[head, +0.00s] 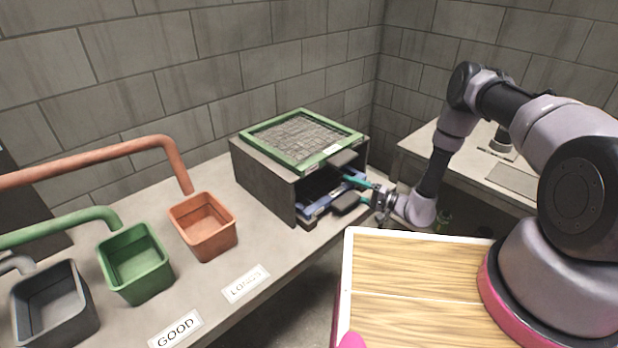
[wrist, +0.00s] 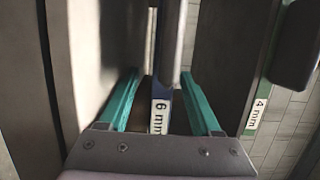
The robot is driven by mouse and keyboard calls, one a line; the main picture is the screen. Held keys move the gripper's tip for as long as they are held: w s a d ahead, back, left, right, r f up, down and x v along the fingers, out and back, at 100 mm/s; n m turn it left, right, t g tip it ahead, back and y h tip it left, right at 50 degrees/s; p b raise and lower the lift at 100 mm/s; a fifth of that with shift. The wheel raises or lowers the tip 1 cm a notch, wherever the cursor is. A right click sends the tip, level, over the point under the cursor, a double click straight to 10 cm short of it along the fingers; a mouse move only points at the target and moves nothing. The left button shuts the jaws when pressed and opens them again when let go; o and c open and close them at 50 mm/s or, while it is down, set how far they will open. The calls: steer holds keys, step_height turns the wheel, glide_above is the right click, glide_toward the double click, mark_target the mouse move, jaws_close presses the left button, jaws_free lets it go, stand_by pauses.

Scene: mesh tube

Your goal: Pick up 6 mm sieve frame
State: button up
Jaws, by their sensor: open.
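The 6 mm sieve frame is blue (head: 318,206) and sits in the lower slot of the grey box. Its white "6 mm" label (wrist: 159,117) shows in the wrist view, with its grey handle (wrist: 172,45) beyond. My gripper (head: 354,190) is at the box's open front, teal fingers apart. In the wrist view my gripper (wrist: 160,73) has one finger on either side of the labelled blue frame edge. I cannot tell whether either finger touches it. Much of the frame is hidden inside the box.
A green "4 mm" sieve frame (wrist: 256,116) lies above; in the head view it tops the grey box (head: 262,178). Orange (head: 203,226), green (head: 135,263) and grey (head: 54,308) bins stand left. A wooden-topped surface (head: 415,270) is in front.

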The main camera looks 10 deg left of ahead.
mark_target(339, 182)
steer(key=x, duration=0.4)
steer(key=shift+a+r, duration=0.1)
steer(key=shift+r, duration=0.05)
jaws_close()
steer(key=shift+w, duration=0.1)
stand_by(1.1)
